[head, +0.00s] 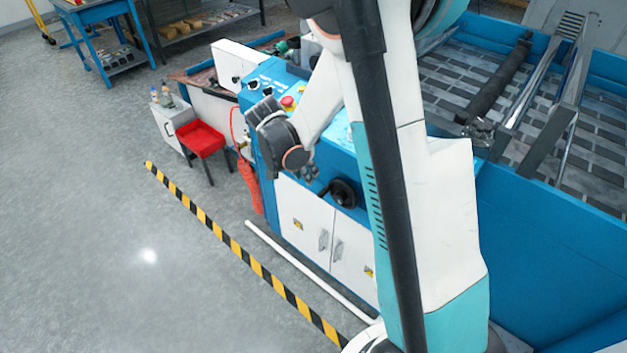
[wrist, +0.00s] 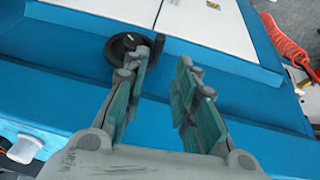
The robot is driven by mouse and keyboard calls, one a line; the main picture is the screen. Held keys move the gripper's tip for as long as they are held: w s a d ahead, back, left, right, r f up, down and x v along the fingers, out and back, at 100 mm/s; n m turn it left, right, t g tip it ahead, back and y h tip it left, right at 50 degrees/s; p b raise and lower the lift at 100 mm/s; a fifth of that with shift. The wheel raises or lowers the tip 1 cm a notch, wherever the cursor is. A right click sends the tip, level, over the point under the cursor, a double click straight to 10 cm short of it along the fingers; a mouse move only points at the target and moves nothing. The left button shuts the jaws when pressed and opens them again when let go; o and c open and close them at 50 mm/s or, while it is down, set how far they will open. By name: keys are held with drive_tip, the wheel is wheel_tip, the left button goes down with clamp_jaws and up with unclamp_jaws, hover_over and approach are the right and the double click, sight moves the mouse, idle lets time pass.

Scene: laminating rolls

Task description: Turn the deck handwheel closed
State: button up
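The black deck handwheel (head: 343,194) is on the blue front of the machine, just above the white cabinet doors. It has a round rim and a knob. In the wrist view the handwheel (wrist: 119,47) lies beyond my left finger, which hides part of its rim. Its upright knob stands to the right, near the fingertips. My gripper (wrist: 165,62) is open, with a clear gap between its teal-padded fingers and nothing held. In the head view my gripper (head: 308,172) is up and left of the handwheel. Whether a finger touches the wheel cannot be told.
White cabinet doors (head: 325,235) are below the wheel. A control panel with a red button (head: 287,102) is above. An orange coiled hose (head: 250,185) hangs at the machine's left corner. A red stool (head: 201,138) stands left. The floor beyond the striped tape (head: 215,228) is free.

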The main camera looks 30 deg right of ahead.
sight(320, 193)
drive_tip(key=b+x, duration=0.5)
drive_tip(key=x, duration=0.8)
drive_tip(key=shift+f, duration=0.4)
clamp_jaws()
